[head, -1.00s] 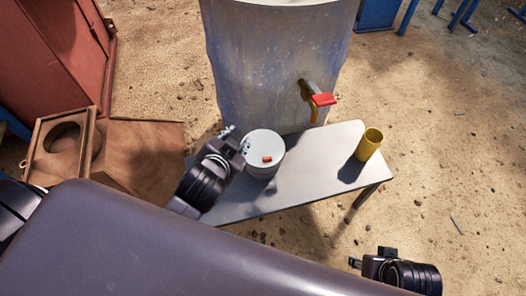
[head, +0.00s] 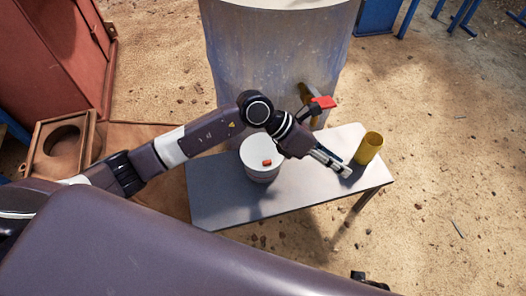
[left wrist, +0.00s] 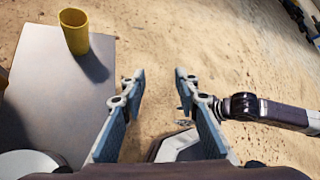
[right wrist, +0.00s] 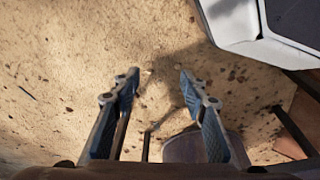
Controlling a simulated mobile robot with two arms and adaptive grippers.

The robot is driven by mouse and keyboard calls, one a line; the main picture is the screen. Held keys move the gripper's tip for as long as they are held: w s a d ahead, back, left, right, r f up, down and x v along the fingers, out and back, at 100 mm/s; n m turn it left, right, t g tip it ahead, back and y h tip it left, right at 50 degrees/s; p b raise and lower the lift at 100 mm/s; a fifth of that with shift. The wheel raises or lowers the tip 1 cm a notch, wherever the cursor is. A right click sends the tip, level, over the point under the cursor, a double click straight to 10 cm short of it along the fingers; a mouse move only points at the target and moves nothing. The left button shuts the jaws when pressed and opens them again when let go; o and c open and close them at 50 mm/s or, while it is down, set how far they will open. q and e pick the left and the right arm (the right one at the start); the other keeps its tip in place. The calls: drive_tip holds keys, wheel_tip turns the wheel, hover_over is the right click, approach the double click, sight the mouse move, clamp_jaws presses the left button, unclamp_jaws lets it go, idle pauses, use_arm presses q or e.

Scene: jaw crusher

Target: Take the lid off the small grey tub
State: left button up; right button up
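The small grey tub (head: 263,177) stands on the table in the head view. Its pale round lid (head: 256,148) sits on top and has a small orange-red knob (head: 267,162). Part of the pale lid or tub (left wrist: 28,164) shows at the lower left of the left wrist view. My left gripper (head: 345,170) is to the right of the tub, apart from it. Its fingers are open and empty in the left wrist view (left wrist: 160,78). My right gripper (right wrist: 158,78) is open and empty over the ground; only a bit of it shows at the head view's bottom edge.
A yellow cup (head: 369,146) stands at the table's right end, close to my left gripper. The table (head: 222,200) is clear in front. A large metal drum (head: 265,70) with a red-handled tap (head: 322,103) stands behind. A wooden box (head: 60,150) is at the left.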

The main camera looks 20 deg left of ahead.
use_arm(q)
drive_tip(key=w+a+f+m+y, duration=0.1)
drive_tip(key=a+f+y, duration=0.2)
drive_tip(key=a, duration=0.3)
drive_tip(key=w+a+f+y, duration=0.2)
drive_tip(key=a+f+y, duration=0.1)
drive_tip(key=a, duration=0.2)
drive_tip(key=y, duration=0.3)
hover_over(267, 161)
drive_tip(key=shift+s+a+f, duration=0.1)
drive_tip(key=shift+a+f, duration=0.05)
drive_tip(key=shift+f, duration=0.35)
drive_tip(key=shift+s+a+f, duration=0.1)
drive_tip(key=shift+f, duration=0.35)
wheel_tip(267, 161, down, 7)
drive_tip(key=shift+w+d+f+b, duration=0.1)
drive_tip(key=shift+d+b, duration=0.05)
drive_tip(key=shift+b, duration=0.3)
drive_tip(key=shift+f, duration=0.2)
use_arm(e)
drive_tip(key=shift+s+f, duration=0.15)
drive_tip(key=shift+f, duration=0.75)
use_arm(q)
drive_tip(key=shift+c, duration=0.3)
clamp_jaws()
